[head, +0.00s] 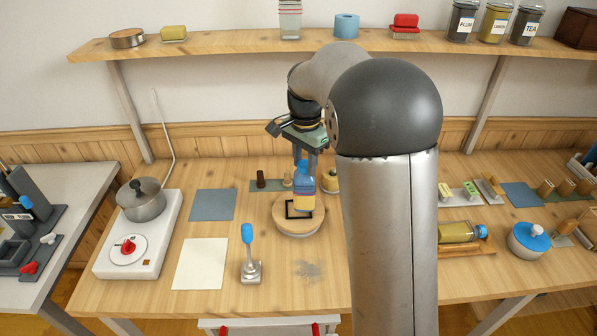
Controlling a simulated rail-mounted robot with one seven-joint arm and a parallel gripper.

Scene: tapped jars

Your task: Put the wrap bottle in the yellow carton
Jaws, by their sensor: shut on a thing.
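A blue bottle with a yellow-orange band (304,190), which looks like the wrap bottle, is upright below my gripper (306,163). My gripper points down and is shut on the bottle's top. The bottle is over a round wooden stand (299,228) with a black square outline on its top. I cannot tell whether its base touches the stand. I cannot make out a yellow carton; my arm hides part of the table.
A white hotplate with a pot (141,200) stands left. A blue-handled tap-like device (249,262) stands front of centre. A shelf (230,42) runs above.

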